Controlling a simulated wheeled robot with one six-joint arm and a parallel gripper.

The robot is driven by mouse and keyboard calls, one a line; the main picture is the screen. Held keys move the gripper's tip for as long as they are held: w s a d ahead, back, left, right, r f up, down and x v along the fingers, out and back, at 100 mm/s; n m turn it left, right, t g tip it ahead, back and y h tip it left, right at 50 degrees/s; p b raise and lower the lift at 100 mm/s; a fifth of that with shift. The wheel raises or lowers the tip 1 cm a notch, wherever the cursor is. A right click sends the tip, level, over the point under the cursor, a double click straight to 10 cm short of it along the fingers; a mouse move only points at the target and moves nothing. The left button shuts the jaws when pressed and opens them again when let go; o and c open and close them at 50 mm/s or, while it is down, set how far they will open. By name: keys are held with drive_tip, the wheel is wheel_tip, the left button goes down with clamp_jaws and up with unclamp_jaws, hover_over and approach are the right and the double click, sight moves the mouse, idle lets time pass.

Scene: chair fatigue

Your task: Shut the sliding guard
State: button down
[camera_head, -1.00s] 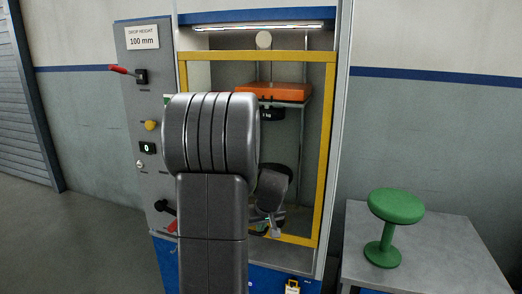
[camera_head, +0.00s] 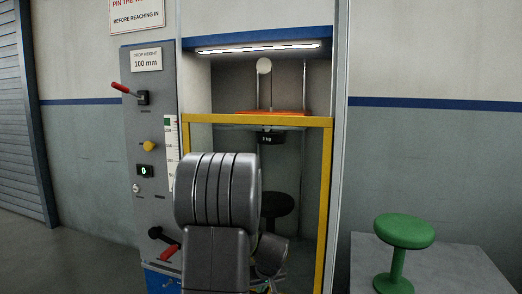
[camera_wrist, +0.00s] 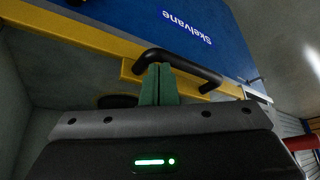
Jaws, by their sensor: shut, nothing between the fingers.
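The sliding guard (camera_head: 325,190) is a yellow frame across the front of the test machine. Its top bar is well below the lit strip, leaving the upper opening uncovered. In the wrist view, its lower yellow bar (camera_wrist: 100,42) carries a black bar handle (camera_wrist: 190,68) beside a blue panel. My gripper (camera_wrist: 158,70) has its green fingertips together and empty, at the handle's left part. They appear to touch the handle, but I cannot be sure. In the head view my arm hides the handle and most of my gripper.
A grey control panel (camera_head: 150,100) with a red-tipped lever is on the left. A green stool (camera_head: 403,232) stands on a grey table (camera_head: 455,265) at the right.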

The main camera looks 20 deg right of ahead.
drive_tip(key=shift+s+a+f, duration=0.1)
drive_tip(key=shift+s+f, duration=0.1)
drive_tip(key=shift+f, duration=0.15)
drive_tip(key=r+p, duration=0.1)
drive_tip(key=w+r+p, duration=0.1)
drive_tip(key=r, duration=0.1)
drive_tip(key=r+p, duration=0.1)
drive_tip(key=shift+w+r, duration=0.25)
drive_tip(key=shift+r, duration=0.05)
drive_tip(key=p+v, duration=0.2)
drive_tip(key=v, duration=0.7)
drive_tip(key=shift+r, duration=0.45)
drive_tip(key=shift+f, duration=0.1)
drive_tip(key=b+x, duration=0.1)
drive_tip(key=x, duration=0.3)
drive_tip(key=s+b+x, duration=0.1)
drive_tip(key=x, duration=0.2)
drive_tip(key=b+x, duration=0.1)
drive_tip(key=x, duration=0.3)
drive_tip(key=shift+f+b, duration=0.3)
drive_tip(key=shift+f, duration=0.35)
drive_tip(key=shift+s+f+b, duration=0.35)
drive_tip(key=shift+f+b, duration=0.05)
drive_tip(key=shift+f, duration=0.2)
